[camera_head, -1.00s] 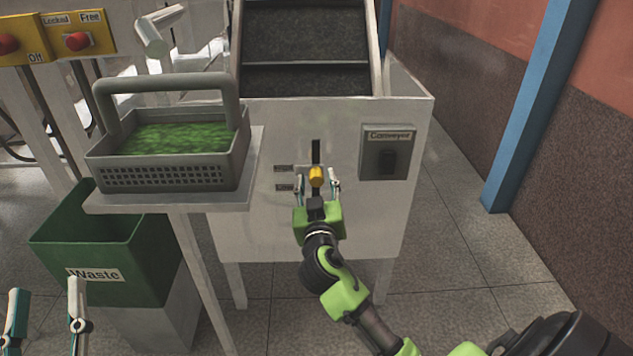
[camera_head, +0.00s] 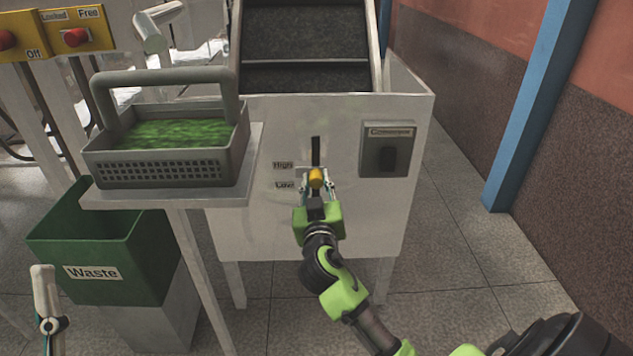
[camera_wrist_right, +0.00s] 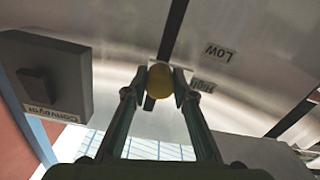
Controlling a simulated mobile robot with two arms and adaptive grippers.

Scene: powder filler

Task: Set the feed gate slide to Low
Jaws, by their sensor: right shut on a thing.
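The feed gate slide shows as a yellow knob (camera_head: 316,178) in a dark vertical slot (camera_head: 316,150) on the white machine front. My right gripper (camera_head: 316,186) is shut on the knob; the right wrist view shows both fingertips against it (camera_wrist_right: 160,80). A High label (camera_head: 283,166) sits above a Low label (camera_head: 285,185), left of the slot. In the head view the knob appears between their heights; in the inverted wrist view it is about level with High (camera_wrist_right: 203,85), apart from Low (camera_wrist_right: 217,52).
A conveyor switch box (camera_head: 370,150) is right of the slot. A grey basket of green material (camera_head: 165,172) stands on a shelf (camera_head: 250,160) at left, above a green waste bin (camera_head: 100,245). Free floor lies at right, before a blue post (camera_head: 525,110).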

